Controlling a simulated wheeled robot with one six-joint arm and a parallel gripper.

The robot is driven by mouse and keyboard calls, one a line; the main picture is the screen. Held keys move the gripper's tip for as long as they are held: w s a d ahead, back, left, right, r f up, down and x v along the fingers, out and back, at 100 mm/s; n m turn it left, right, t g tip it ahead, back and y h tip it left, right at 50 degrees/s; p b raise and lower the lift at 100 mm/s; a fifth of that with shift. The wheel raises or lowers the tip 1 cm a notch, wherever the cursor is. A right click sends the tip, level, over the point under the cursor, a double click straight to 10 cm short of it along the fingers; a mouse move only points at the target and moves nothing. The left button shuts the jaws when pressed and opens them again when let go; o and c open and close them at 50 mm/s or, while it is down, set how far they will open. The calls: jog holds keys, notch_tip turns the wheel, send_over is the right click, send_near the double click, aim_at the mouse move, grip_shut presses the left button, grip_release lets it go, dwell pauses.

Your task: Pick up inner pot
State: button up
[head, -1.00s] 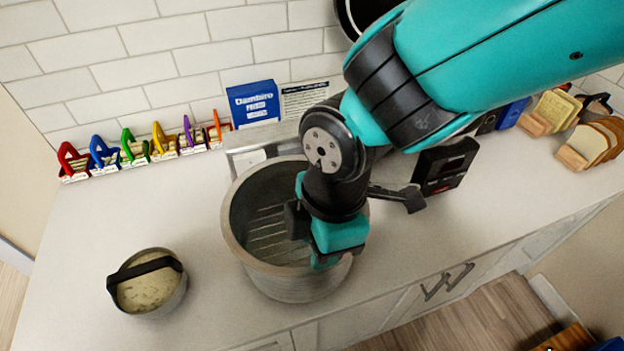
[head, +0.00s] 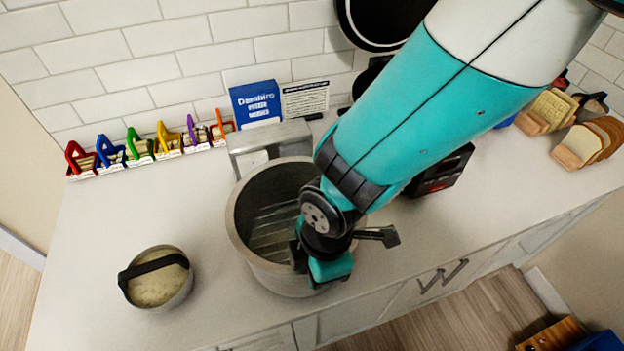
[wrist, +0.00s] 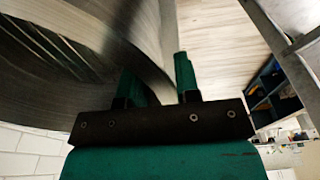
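The inner pot, a large grey metal pot (head: 240,225) with a thick pale rim and lines inside, stands upright on the counter in the head view. My gripper (head: 312,268) is at its near right wall, pointing down. In the wrist view, the pot's wall (wrist: 155,35) runs between the two green fingers of my gripper (wrist: 157,75). The fingers are apart, one on either side of the wall, with a gap visible. My arm hides the pot's right side in the head view.
A small pot (head: 165,290) with a black handle stands at left on the counter (head: 110,245). A grey box-shaped thing (head: 270,140) is close behind the large pot. A blue box (head: 256,103), coloured racks (head: 140,148) and bread slices (head: 590,143) line the wall. The counter's front edge is near.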

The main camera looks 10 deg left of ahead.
grip_shut()
jog(key=shift+a+r, duration=0.1)
dwell(1.1)
